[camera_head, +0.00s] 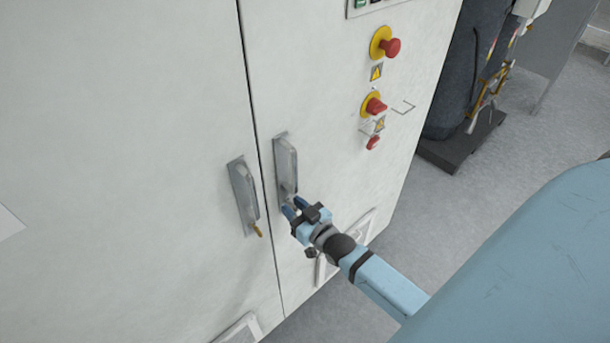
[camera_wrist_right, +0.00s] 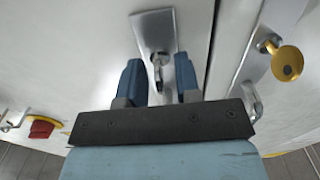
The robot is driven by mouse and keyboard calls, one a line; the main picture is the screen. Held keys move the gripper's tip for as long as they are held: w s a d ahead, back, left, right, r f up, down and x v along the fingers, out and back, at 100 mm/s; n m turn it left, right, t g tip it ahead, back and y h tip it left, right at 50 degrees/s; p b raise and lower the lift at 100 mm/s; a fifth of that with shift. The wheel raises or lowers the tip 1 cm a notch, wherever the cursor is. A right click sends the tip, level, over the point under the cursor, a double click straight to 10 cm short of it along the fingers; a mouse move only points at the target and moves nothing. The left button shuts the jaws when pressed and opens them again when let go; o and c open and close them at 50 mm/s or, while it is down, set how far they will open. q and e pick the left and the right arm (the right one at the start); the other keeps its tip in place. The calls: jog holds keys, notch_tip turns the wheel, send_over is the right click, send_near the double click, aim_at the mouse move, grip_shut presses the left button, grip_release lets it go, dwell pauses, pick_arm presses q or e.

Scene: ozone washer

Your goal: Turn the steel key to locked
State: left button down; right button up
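The steel key (camera_wrist_right: 158,72) sits in the lock at the end of the right door's handle plate (camera_wrist_right: 152,28). That handle (camera_head: 286,165) stands upright in the head view. My right gripper (camera_head: 295,208) is at the lower end of this handle. In the right wrist view its two blue fingers (camera_wrist_right: 159,80) stand apart, one on each side of the key, with gaps visible. In the head view the steel key is mostly hidden by the fingers. My left gripper is in neither view.
A brass key (camera_head: 258,230) sits in the left door's handle (camera_head: 243,195), close by; it also shows in the wrist view (camera_wrist_right: 287,62). Red knobs (camera_head: 391,47) and (camera_head: 375,105) stick out up and right on the cabinet. Open floor (camera_head: 470,200) lies right.

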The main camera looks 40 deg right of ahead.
jog(key=s+d+b, duration=0.1)
jog(key=s+b, duration=0.2)
jog(key=s, duration=1)
jog(key=shift+s, duration=0.2)
